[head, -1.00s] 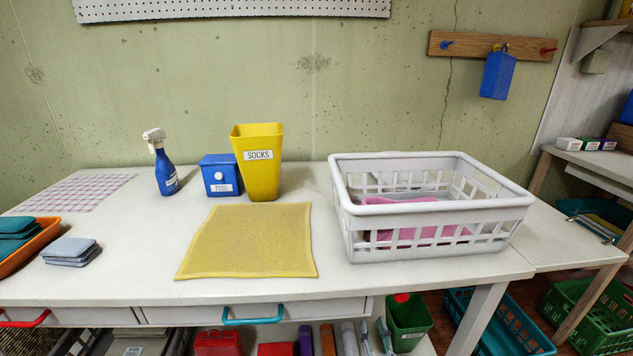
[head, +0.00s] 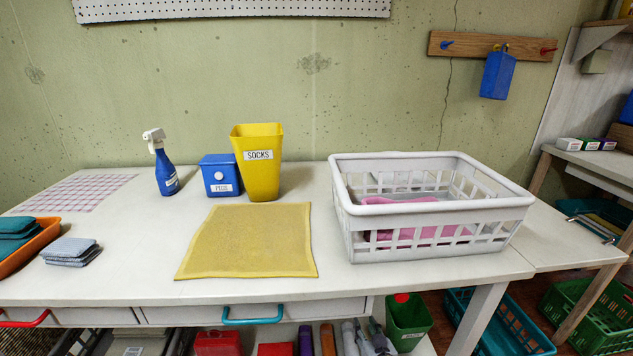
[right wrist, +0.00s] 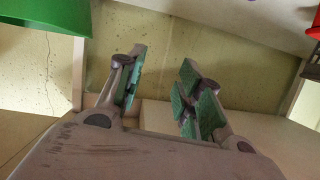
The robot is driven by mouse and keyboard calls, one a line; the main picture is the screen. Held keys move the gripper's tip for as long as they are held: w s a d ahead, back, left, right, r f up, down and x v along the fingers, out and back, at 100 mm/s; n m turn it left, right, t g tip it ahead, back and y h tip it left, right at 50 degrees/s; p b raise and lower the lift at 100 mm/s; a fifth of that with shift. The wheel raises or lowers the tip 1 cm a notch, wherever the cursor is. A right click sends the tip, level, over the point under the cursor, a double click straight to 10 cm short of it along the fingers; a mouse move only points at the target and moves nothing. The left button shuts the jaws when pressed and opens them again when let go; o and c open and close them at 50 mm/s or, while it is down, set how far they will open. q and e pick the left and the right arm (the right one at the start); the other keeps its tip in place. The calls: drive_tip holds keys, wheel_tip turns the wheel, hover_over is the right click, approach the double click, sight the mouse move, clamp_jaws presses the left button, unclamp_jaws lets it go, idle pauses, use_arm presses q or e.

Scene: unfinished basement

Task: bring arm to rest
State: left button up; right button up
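My right gripper (head: 370,338) shows only in small part at the bottom edge of the head view, below the front of the table (head: 140,235). In the right wrist view its two fingers with green pads (right wrist: 162,85) stand apart. Nothing is between them, so it is open and empty. My left gripper is not in the head view.
On the table stand a white laundry basket (head: 437,213) with pink cloth, a yellow SOCKS bin (head: 259,175), a blue box (head: 220,176), a spray bottle (head: 165,170) and a yellow cloth (head: 250,240). A green bin (head: 410,325) is below, close to my right gripper.

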drive_tip(key=s+a+r+n+g+y, duration=0.1)
drive_tip(key=s+r+g, duration=0.2)
drive_tip(key=s, duration=0.5)
drive_tip(key=s+a+r+g, duration=0.1)
drive_tip(key=s+r+g, duration=0.3)
drive_tip(key=s, duration=0.5)
use_arm(q)
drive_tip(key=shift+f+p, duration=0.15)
drive_tip(key=shift+p, duration=0.45)
use_arm(e)
drive_tip(key=s+f+g, duration=0.2)
drive_tip(key=s+f, duration=0.4)
drive_tip(key=s, duration=0.3)
drive_tip(key=shift+s+d+f, duration=0.15)
drive_tip(key=shift+s+d, duration=0.15)
drive_tip(key=shift+d, duration=0.15)
use_arm(q)
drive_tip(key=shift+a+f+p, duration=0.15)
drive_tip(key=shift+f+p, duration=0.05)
drive_tip(key=shift+p, duration=0.3)
use_arm(e)
drive_tip(key=shift+d+f, duration=0.1)
drive_tip(key=shift+f, duration=0.1)
